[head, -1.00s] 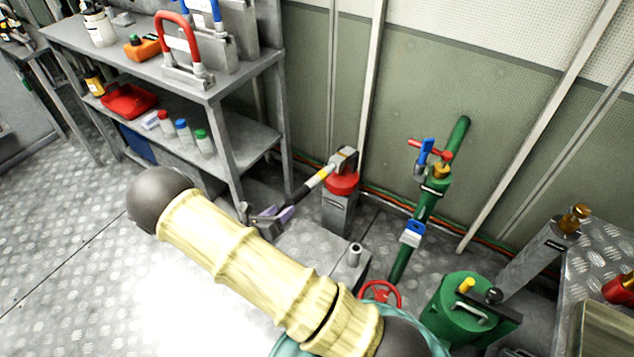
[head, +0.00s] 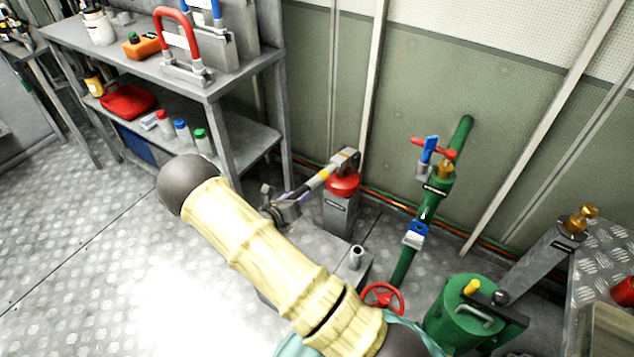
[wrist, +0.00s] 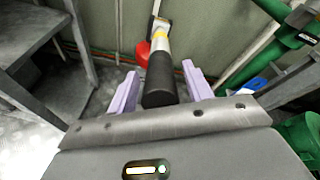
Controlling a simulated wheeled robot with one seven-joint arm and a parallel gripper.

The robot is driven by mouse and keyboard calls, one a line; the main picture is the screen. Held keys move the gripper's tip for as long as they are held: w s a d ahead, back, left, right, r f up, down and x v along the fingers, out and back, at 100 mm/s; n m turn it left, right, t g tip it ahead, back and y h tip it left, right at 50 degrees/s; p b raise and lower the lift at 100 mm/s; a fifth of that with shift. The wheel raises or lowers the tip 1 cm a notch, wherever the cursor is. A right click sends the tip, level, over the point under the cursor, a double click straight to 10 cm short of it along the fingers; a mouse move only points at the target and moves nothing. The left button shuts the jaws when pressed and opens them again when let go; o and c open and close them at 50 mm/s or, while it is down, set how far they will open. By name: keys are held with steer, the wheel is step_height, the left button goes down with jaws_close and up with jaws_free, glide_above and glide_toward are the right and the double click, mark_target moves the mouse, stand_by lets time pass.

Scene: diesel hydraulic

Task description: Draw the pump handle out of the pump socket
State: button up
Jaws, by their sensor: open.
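The pump handle (head: 321,178) is a bar with a black grip, a yellow band and a grey far end. It slants up to the right into a grey socket head (head: 346,158) above a red cap on a grey post. My gripper (head: 285,208) is at the handle's lower left end, partly hidden behind my arm. In the wrist view, my gripper (wrist: 159,70) has its two purple fingers apart, with the handle's black grip (wrist: 160,82) between them. A gap shows on each side of the grip. The joint inside the socket is hidden.
A grey shelf unit (head: 225,85) stands at the left, its leg close to my arm. A green pipe (head: 428,205) with valves rises at the right. A short upright tube (head: 356,257) and a red handwheel (head: 383,298) stand in front. Open floor lies at the lower left.

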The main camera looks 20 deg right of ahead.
steer(key=c, duration=1)
steer(key=shift+a, duration=0.1)
steer(key=shift+c, duration=0.2)
steer(key=shift+s+a+r, duration=0.1)
steer(key=shift+s+a, duration=0.05)
steer(key=shift+a, duration=0.05)
steer(key=shift+s+a, duration=0.1)
steer(key=shift+a, duration=0.05)
steer(key=shift+s+a+r+p, duration=0.1)
steer(key=shift+s+a+p, duration=0.05)
steer(key=shift+a+p, duration=0.15)
steer(key=shift+s+a+r+p, duration=0.15)
steer(key=shift+s+a+p, duration=0.15)
steer(key=shift+s, duration=0.1)
steer(key=p+v, duration=0.3)
steer(key=v, duration=0.4)
steer(key=shift+a, duration=0.15)
stand_by(1.9)
